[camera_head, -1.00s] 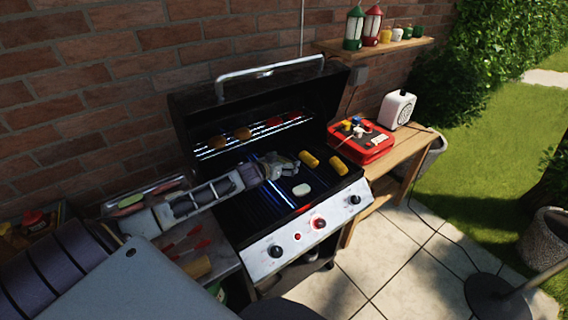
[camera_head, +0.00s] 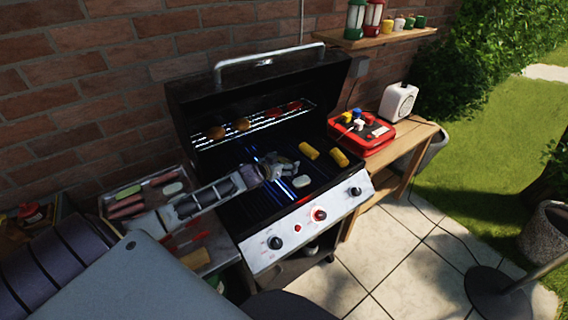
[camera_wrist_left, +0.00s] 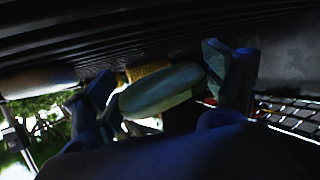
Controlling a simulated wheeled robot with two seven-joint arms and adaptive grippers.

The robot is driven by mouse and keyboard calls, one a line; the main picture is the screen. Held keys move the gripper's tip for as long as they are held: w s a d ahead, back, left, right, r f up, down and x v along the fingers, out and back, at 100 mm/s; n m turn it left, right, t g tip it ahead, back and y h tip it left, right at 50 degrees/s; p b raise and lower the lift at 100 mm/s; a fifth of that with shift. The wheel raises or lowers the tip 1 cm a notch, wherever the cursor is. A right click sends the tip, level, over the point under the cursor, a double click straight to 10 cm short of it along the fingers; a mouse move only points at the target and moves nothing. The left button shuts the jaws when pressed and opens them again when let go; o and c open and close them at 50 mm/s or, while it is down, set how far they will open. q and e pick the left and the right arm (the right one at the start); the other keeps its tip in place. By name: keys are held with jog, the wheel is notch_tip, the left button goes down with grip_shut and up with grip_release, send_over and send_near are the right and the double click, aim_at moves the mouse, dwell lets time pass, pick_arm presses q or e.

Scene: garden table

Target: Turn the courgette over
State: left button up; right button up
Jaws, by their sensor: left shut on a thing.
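My left gripper (camera_head: 287,170) is low over the dark grill grate (camera_head: 262,208), behind and left of a pale courgette slice (camera_head: 302,181) lying there. In the left wrist view, where the grate shows at the top, my left gripper (camera_wrist_left: 165,85) is shut on a green courgette slice (camera_wrist_left: 160,89), which looks tilted between the two fingers. A paler rounded piece (camera_wrist_left: 38,82) lies against the grate at the left of that view. In the head view the fingers mostly hide the held slice. My right gripper is not in view.
Two yellow corn pieces (camera_head: 309,151) lie on the grate's right side. The open lid (camera_head: 262,85) and warming rack (camera_head: 252,127) with several food pieces rise behind. A food tray (camera_head: 118,189) is at left; a red box (camera_head: 362,135) stands on the right-hand table.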

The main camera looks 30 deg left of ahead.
pick_arm(q)
jog(key=shift+f, duration=0.3)
jog(key=o, duration=0.9)
jog(key=shift+o, duration=0.2)
jog(key=shift+r, duration=4.95)
jog(key=shift+d, duration=0.1)
